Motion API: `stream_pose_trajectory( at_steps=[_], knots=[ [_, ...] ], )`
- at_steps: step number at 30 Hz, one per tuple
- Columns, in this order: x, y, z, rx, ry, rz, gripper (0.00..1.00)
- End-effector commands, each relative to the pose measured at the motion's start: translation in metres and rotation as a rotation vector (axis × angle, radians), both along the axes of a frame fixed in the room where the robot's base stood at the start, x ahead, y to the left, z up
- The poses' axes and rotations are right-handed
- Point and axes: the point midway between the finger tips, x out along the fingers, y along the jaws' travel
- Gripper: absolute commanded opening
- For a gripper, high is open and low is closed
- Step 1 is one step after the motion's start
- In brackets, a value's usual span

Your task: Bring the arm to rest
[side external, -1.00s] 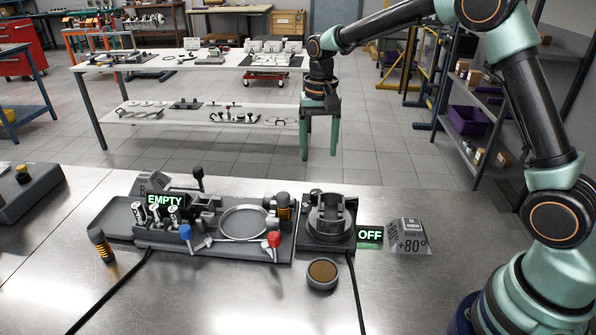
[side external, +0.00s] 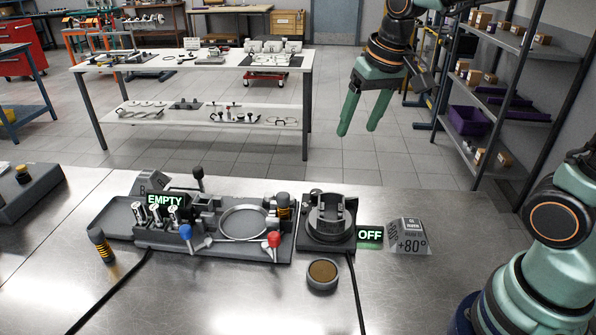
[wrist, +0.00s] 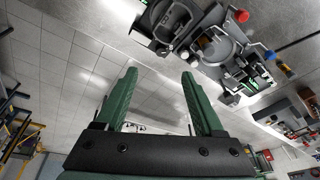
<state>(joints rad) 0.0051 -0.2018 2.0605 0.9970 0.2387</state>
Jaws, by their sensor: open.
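My gripper (side external: 358,130) is raised in the air behind and above the right part of the metal bench (side external: 440,292) in the side view. Its two green fingers point down and slightly left, apart and empty. In the wrist view my gripper (wrist: 160,75) also shows open, with only floor and the far table's surroundings between the fingers. It touches nothing. The black fixture (side external: 272,250) with the blue and red knobs stands on the bench, well below and left of the gripper.
An "EMPTY" sign (side external: 166,199) and an "OFF" sign (side external: 370,235) glow at the fixtures. A round clamp unit (side external: 327,222), a "+80°" block (side external: 410,237) and a small round puck (side external: 322,274) sit on the bench. A shelf rack (side external: 500,95) stands at right.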

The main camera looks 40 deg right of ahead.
Motion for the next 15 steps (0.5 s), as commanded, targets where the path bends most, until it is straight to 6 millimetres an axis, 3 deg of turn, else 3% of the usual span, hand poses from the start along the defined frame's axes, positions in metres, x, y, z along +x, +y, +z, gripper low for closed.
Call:
stream_pose_trajectory(
  at_steps=[6,15],
  knots=[
    [-0.049,0.001,0.007,-0.043,-0.114,0.121,0.7],
    [-0.082,0.002,-0.002,-0.087,-0.199,0.219,0.7]
  ],
)
